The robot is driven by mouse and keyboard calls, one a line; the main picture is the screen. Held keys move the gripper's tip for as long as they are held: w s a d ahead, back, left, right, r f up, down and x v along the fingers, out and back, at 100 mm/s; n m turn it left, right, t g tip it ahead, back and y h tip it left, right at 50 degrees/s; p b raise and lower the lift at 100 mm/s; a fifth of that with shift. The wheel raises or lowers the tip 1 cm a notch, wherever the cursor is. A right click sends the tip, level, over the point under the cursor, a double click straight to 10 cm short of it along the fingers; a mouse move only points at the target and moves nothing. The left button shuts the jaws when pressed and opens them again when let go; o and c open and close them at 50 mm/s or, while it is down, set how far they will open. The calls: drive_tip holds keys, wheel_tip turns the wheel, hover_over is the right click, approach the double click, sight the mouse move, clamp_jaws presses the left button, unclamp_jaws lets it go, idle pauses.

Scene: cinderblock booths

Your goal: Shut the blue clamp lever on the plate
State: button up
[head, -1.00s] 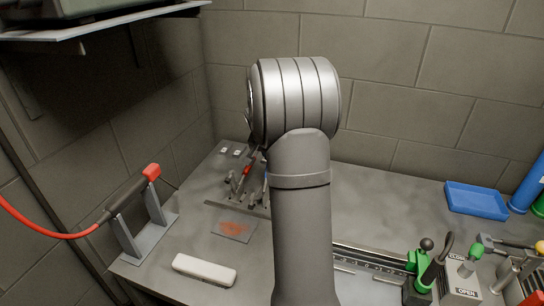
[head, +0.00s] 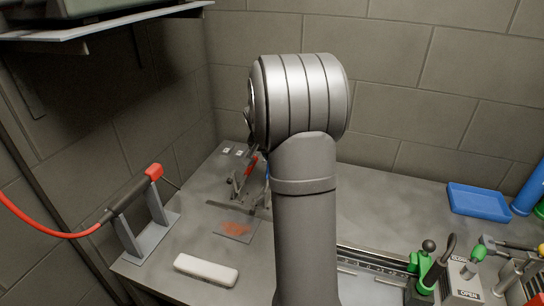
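A row of small toggle clamps stands at the back left of the bench, partly behind my arm. A red clamp lever (head: 252,165) slants upward there. Just right of it a thin strip of the blue clamp lever (head: 268,171) shows at the edge of my arm; the rest is hidden, so I cannot tell its full angle. The clamps' base plate is largely hidden too.
A torch-like tool (head: 130,195) with a red hose rests on a stand (head: 150,238) at left. A white block (head: 206,269) lies in front of an orange-marked plate (head: 235,230). A blue tray (head: 477,201) and green-handled clamp (head: 421,270) are at right. The bench behind them is mostly clear.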

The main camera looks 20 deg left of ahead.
drive_tip(key=shift+s, duration=0.1)
drive_tip(key=shift+s+r, duration=0.35)
drive_tip(key=shift+s, duration=0.65)
drive_tip(key=shift+s+r, duration=0.25)
drive_tip(key=shift+s, duration=0.7)
drive_tip(key=o, duration=0.9)
drive_tip(key=shift+c, duration=0.2)
drive_tip(key=shift+r, duration=0.1)
wheel_tip(320, 180, up, 9)
